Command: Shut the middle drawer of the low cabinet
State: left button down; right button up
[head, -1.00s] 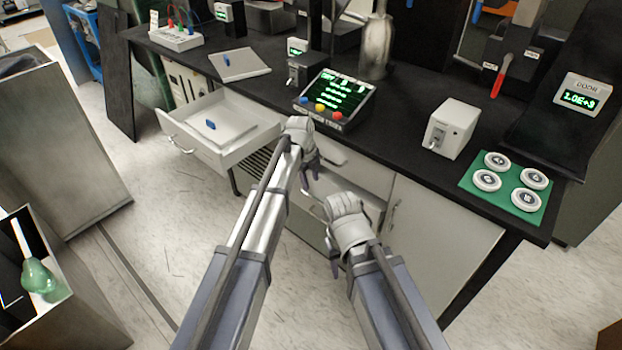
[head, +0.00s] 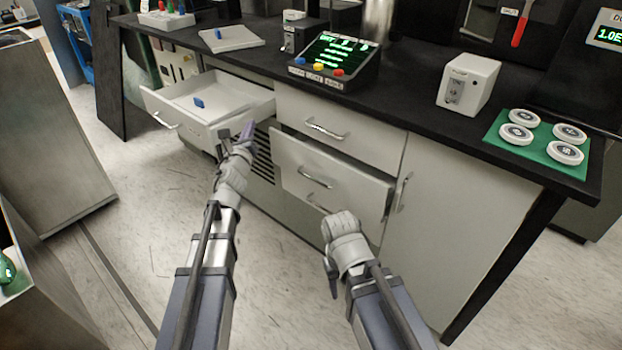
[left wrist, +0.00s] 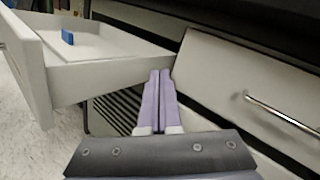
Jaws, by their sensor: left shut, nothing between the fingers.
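The low cabinet (head: 475,205) stands under the black worktop. Its middle drawer (head: 345,192), with a bar handle, stands slightly out, with a dark gap along its top edge. The drawer above it (head: 365,138) looks shut. My left gripper (head: 246,131) is shut and empty, left of the middle drawer and by the right side of the open left drawer. Its closed fingers also show in the left wrist view (left wrist: 160,90), with a handled drawer front to their right.
The left drawer (head: 225,128) is pulled far out, with a small blue block (head: 198,103) in it. A control panel (head: 335,62), a white box (head: 468,83) and a green mat (head: 493,131) with round pucks are on the worktop. A grey bin (head: 50,130) stands left. Floor is clear between.

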pick_arm(q)
jog(key=s+d+f+m+h+b, duration=0.4)
jog(key=s+m+h, duration=0.2)
jog(key=m+g+h+b, duration=0.2)
jog(key=m+g+h, duration=0.3)
jog(key=m, duration=0.1)
send_near(318, 155)
jog(key=x, duration=0.6)
jog(key=shift+w+d, duration=0.25)
jog(key=shift+w, duration=0.05)
pick_arm(e)
notch_tip(318, 155, down, 8)
jog(key=shift+f, duration=0.15)
pick_arm(q)
jog(key=x, duration=0.5)
jog(key=shift+a, duration=0.1)
pick_arm(e)
jog(key=shift+a, duration=0.1)
